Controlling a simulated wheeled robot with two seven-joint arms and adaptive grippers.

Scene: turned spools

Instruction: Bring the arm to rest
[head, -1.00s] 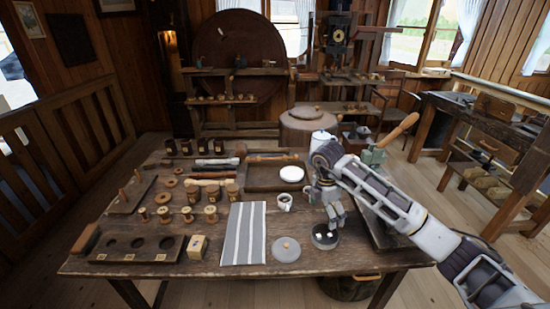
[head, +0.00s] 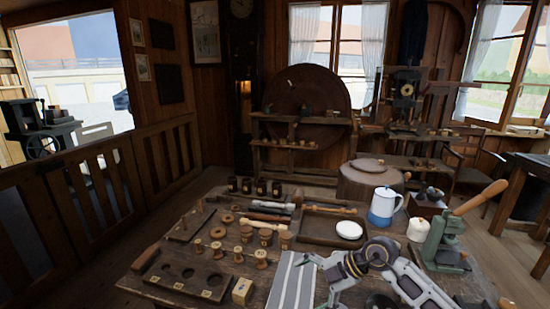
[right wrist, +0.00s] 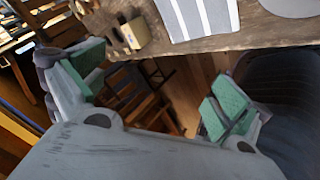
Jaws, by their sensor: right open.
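My right gripper (right wrist: 155,88) is open and empty in the right wrist view, its green finger pads wide apart. Below it are the front edge of the table and the floor. My left gripper is not in view.
The wooden table (head: 210,262) holds a striped cloth (head: 292,280), a small yellowish block (head: 242,291), a holed board (head: 178,277), wooden spools (head: 262,258), a white dish (head: 349,230), a blue-white pot (head: 383,206) and a green press (head: 445,240).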

